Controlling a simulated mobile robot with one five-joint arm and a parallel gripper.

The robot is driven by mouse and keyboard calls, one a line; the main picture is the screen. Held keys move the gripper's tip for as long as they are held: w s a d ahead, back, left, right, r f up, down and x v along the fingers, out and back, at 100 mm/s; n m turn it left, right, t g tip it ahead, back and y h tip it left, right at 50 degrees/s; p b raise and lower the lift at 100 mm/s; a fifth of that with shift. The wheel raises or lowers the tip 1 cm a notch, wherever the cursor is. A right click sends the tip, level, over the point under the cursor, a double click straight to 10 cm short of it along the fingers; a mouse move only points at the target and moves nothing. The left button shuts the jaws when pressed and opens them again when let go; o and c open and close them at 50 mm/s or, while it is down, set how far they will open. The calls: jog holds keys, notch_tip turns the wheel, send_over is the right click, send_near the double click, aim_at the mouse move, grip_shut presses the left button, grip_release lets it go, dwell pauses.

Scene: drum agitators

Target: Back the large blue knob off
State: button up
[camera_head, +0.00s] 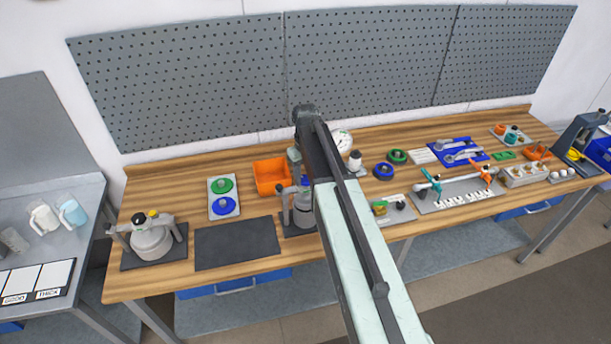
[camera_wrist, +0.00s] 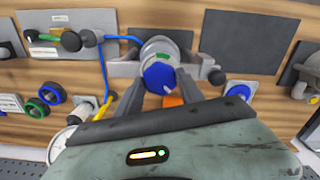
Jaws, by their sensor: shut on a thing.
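The large blue knob (camera_wrist: 158,77) faces my wrist camera on top of a grey cylindrical drum unit (camera_wrist: 160,48), with a green patch beside it. My gripper (camera_wrist: 163,83) has its dark fingers on either side of the knob, shut on it. The knob is hidden in the head view. There, my arm reaches over the bench and covers much of the unit, whose grey drum (camera_head: 304,207) shows on a dark mat beside the arm.
The drum unit has side clamps with a black ball end (camera_wrist: 217,77). An orange bin (camera_head: 271,176), a plate with green and blue discs (camera_head: 223,197) and a second drum unit (camera_head: 151,242) stand to the left. A dark mat (camera_head: 236,243) lies empty. Several fixtures crowd the right.

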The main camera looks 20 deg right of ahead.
aim_at(305, 178)
jog(key=shift+n, duration=1.1)
jog(key=o, duration=1.4)
jog(key=shift+f, duration=0.1)
notch_tip(305, 178, up, 8)
jog(key=p, duration=0.8)
jog(key=shift+f, duration=0.1)
